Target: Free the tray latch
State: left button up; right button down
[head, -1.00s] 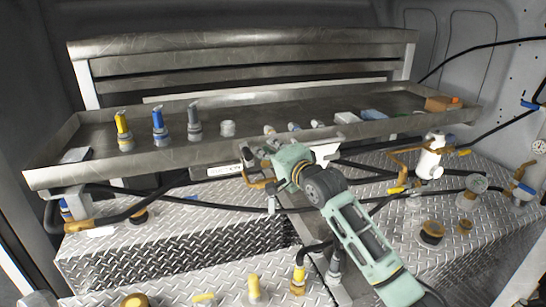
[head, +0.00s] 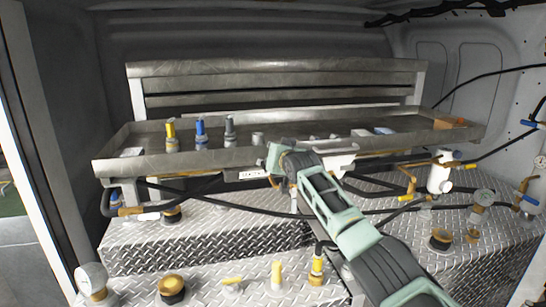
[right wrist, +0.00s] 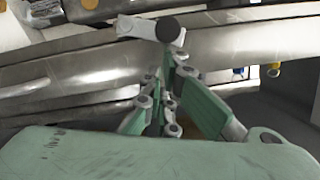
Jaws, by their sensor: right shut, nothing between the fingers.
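The long metal tray (head: 200,162) spans the head view. My right arm reaches up to its front edge, and my right gripper (head: 275,158) is near the edge's middle, its fingers mostly hidden behind the arm. In the right wrist view the right gripper (right wrist: 165,78) is shut and empty. Just beyond its fingertips is a pale bar with a dark round knob (right wrist: 168,28), which looks like the tray latch; I cannot tell whether they touch. A white bracket (head: 336,160) shows at the tray front, right of the gripper. My left gripper is not in view.
Yellow, blue and grey nozzles (head: 200,132) stand in the tray's left part. Black hoses run below the tray over diamond-plate boxes (head: 200,240).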

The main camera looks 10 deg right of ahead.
aim_at(260, 161)
jog(key=shift+a+f+n+h, duration=0.3)
jog(key=shift+a+f+n, duration=0.1)
jog(key=shift+a+n, duration=0.3)
jog(key=shift+a+f+n+b, duration=0.2)
jog(key=shift+n+b, duration=0.2)
jog(key=shift+a+f+n+h+b, duration=0.5)
jog(key=shift+n+b, duration=0.2)
jog(key=shift+n, duration=0.2)
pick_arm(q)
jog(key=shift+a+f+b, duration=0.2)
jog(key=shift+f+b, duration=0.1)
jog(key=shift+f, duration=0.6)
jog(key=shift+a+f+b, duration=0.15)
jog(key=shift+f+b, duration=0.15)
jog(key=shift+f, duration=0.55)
pick_arm(e)
jog(key=shift+a+f+n+h, duration=0.4)
jog(key=shift+f+n, duration=0.1)
jog(key=shift+n, duration=0.3)
jog(key=shift+r, duration=0.1)
